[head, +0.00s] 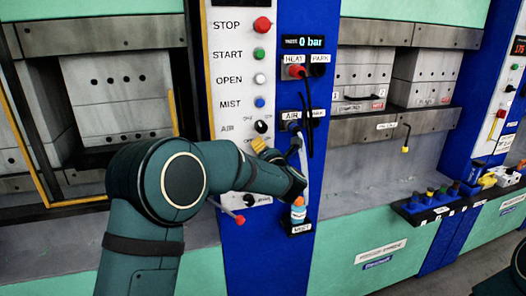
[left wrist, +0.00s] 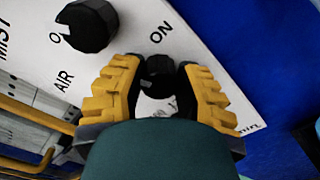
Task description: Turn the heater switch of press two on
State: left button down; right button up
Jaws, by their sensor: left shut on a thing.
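My left gripper (head: 259,146) reaches the white control panel (head: 231,13) of the middle press. Its yellow fingers (left wrist: 158,88) are shut around a small black knob, the heater switch (left wrist: 158,66), just below the AIR knob (head: 261,127). In the left wrist view an ON mark (left wrist: 160,32) sits beside the switch, and the AIR knob (left wrist: 86,25) is at upper left. My right gripper is not in view.
STOP (head: 262,25), START (head: 259,54), OPEN (head: 260,79) and MIST (head: 260,103) buttons line the panel above. Cables hang from the red HEAT plug (head: 297,71). A bottle (head: 298,211) stands in a holder at lower right, close to my wrist. A red-tipped lever (head: 239,219) sticks out below.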

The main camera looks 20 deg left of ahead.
pick_arm(q)
jog(key=m, duration=0.4)
jog(key=shift+r, duration=0.1)
jog(key=m+p, duration=0.2)
jog(key=m, duration=0.3)
jog(key=shift+m, duration=0.4)
jog(key=c, duration=0.6)
grip_release()
jog(key=shift+w+d+f, duration=0.1)
jog(key=shift+w+f, duration=0.05)
jog(key=shift+f, duration=0.05)
jog(key=v, duration=0.8)
